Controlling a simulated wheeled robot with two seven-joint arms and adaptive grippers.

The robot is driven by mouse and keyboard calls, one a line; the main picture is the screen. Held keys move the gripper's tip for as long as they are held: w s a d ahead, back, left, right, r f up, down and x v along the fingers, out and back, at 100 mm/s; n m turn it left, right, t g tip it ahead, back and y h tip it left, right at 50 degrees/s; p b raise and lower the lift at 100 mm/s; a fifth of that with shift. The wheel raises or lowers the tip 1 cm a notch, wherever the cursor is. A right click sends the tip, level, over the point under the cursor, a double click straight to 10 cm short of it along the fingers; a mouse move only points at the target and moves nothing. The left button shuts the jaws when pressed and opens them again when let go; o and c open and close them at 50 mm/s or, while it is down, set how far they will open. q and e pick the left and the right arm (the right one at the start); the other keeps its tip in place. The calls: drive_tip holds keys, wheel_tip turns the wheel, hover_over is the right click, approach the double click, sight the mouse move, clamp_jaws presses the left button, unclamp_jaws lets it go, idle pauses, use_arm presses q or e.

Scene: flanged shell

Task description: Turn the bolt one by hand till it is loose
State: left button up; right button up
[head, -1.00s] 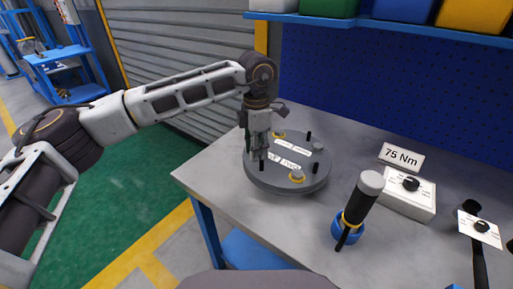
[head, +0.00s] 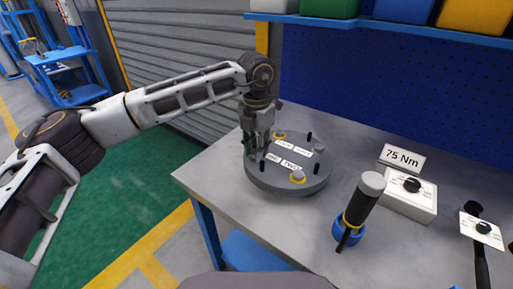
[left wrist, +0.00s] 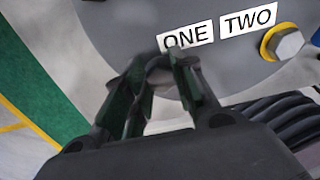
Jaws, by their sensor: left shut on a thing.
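The round grey flanged shell (head: 288,184) lies on the bench, with several bolts and black pins around its rim. The label ONE (head: 273,159) sits at its left side; it also shows in the left wrist view (left wrist: 186,40). My left gripper (head: 254,156) points down at the shell's left edge, beside that label. In the left wrist view its dark green fingers (left wrist: 158,72) are shut on bolt one, which is mostly hidden between them. Bolt two (head: 297,176), with a yellow ring, sits near the label TWO (head: 291,165). My right gripper is out of view.
A black-handled tool in a blue holder (head: 347,231) stands right of the shell. Behind it are a 75 Nm sign (head: 402,156) and a white dial box (head: 408,201).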

use_arm(q)
drive_tip(key=shift+s+f, duration=0.1)
drive_tip(key=shift+f, duration=0.15)
drive_tip(key=o, duration=1)
drive_tip(key=shift+r, duration=0.1)
drive_tip(key=shift+r, duration=0.15)
drive_tip(key=shift+r, duration=5.9)
drive_tip(key=shift+r, duration=0.1)
